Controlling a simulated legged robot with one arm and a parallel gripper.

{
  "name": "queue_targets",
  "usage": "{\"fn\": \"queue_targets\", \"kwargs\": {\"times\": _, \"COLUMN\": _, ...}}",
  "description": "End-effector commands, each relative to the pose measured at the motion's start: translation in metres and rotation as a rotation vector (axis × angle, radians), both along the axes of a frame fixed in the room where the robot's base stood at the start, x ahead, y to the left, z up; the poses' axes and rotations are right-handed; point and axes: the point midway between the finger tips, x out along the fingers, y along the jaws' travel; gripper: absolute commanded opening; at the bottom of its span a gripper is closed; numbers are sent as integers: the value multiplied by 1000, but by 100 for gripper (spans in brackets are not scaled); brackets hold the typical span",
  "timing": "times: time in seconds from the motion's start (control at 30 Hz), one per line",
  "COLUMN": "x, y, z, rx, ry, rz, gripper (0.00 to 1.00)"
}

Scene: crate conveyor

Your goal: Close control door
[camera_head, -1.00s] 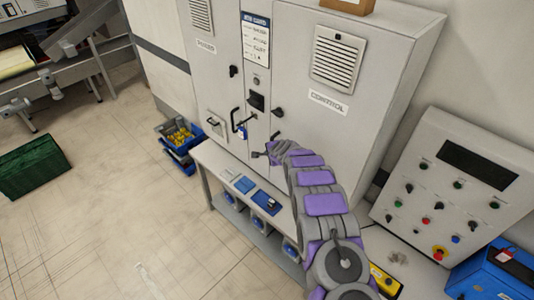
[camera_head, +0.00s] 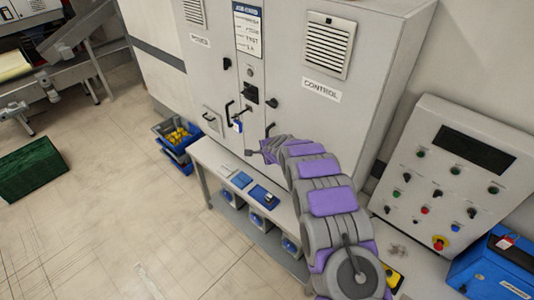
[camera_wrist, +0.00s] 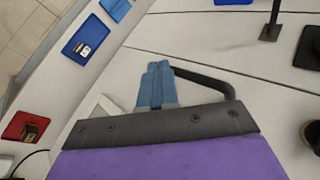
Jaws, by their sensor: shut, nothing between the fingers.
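The control door (camera_head: 338,130) is the grey right-hand door of the tall cabinet, with a vent and a CONTROL label. It looks about flush with the cabinet front; I cannot tell whether a small gap remains. My gripper (camera_head: 250,152) is just below and left of that handle, low in front of the cabinet. In the wrist view my blue fingertips (camera_wrist: 155,86) are together and empty, beside a black bent handle (camera_wrist: 210,82). Whether they touch it is unclear. My arm hides the door's lower part.
A bench (camera_head: 222,176) with blue trays (camera_head: 263,196) stands below the cabinet. A sloped control panel (camera_head: 448,170) and a blue box (camera_head: 490,270) are at right. Blue bins (camera_head: 176,140) and a green crate (camera_head: 30,170) stand on open floor at left.

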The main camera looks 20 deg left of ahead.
Motion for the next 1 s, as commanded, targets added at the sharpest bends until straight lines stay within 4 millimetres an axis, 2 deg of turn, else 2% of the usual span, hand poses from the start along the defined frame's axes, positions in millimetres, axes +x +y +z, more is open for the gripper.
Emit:
{"fn": "queue_targets", "kwargs": {"times": 0.6, "x": -41, "y": -12, "z": 43, "rx": 6, "ry": -1, "rz": 3, "gripper": 0}}
{"fn": "queue_targets", "kwargs": {"times": 1.0, "x": -51, "y": -11, "z": 47, "rx": -3, "ry": 1, "rz": 6, "gripper": 0}}
